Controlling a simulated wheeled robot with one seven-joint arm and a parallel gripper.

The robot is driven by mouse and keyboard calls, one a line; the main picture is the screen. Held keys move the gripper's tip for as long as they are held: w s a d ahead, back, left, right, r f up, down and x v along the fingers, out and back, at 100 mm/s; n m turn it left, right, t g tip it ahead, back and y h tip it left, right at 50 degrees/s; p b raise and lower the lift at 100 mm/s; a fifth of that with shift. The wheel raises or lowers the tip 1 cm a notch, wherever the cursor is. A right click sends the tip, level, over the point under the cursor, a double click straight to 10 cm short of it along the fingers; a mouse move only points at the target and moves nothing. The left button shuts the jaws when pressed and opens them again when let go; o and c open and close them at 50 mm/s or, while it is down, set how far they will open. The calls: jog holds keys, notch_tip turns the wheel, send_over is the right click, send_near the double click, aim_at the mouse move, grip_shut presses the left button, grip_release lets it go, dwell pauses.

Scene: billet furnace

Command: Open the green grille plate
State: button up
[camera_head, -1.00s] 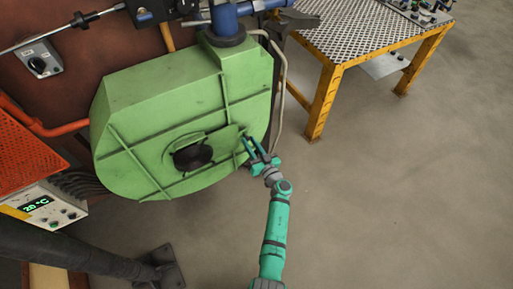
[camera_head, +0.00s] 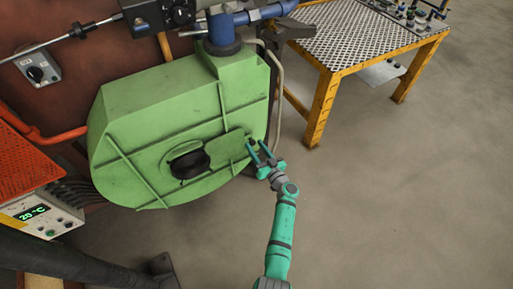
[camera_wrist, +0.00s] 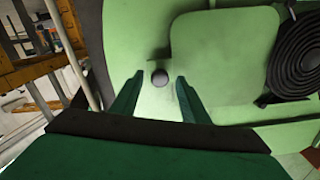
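The green plate (camera_head: 228,147) is a flat, rounded panel on the front of the green housing (camera_head: 130,125), just right of a round dark opening (camera_head: 189,163). In the wrist view the plate (camera_wrist: 222,50) lies at top centre, with the dark ribbed opening (camera_wrist: 300,55) to its right. A small dark round knob (camera_wrist: 160,78) sits at the plate's left edge; I cannot tell whether it is fixed to the plate. My gripper (camera_head: 258,150) is open at the housing's right side. In the wrist view its fingers (camera_wrist: 156,95) are apart, with the knob between and just beyond their tips.
A yellow-legged table (camera_head: 372,40) with a patterned metal top stands at back right. A blue pipe (camera_head: 235,20) and pale hose (camera_head: 281,90) run above and beside the housing. A control box (camera_head: 38,215) with a green display is at left. The floor at right is clear.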

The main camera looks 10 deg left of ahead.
jog(key=v, duration=1.1)
dwell(0.3)
jog(key=shift+a, duration=0.1)
jog(key=s+a+r+m+t+h, duration=0.1)
jog(key=s+a+r+t+h, duration=0.1)
jog(key=s, duration=0.7)
jog(key=s+a+r+m+t+h, duration=0.1)
jog(key=s+r+m+t+h, duration=0.15)
jog(key=s, duration=0.65)
jog(key=s+d+r+g+h, duration=0.1)
jog(key=s+r, duration=0.3)
jog(key=s, duration=0.4)
jog(key=s+d+r+g+h, duration=0.1)
jog(key=s+d+r+h, duration=0.1)
jog(key=s, duration=0.7)
jog(key=s+d+r+g+h, duration=0.1)
jog(key=s+r+g+h, duration=0.1)
jog(key=s+r, duration=0.4)
jog(key=s+h, duration=0.1)
jog(key=s, duration=0.2)
jog(key=shift+d+r+m, duration=0.15)
jog(key=shift+d+m, duration=0.2)
jog(key=shift+d, duration=0.05)
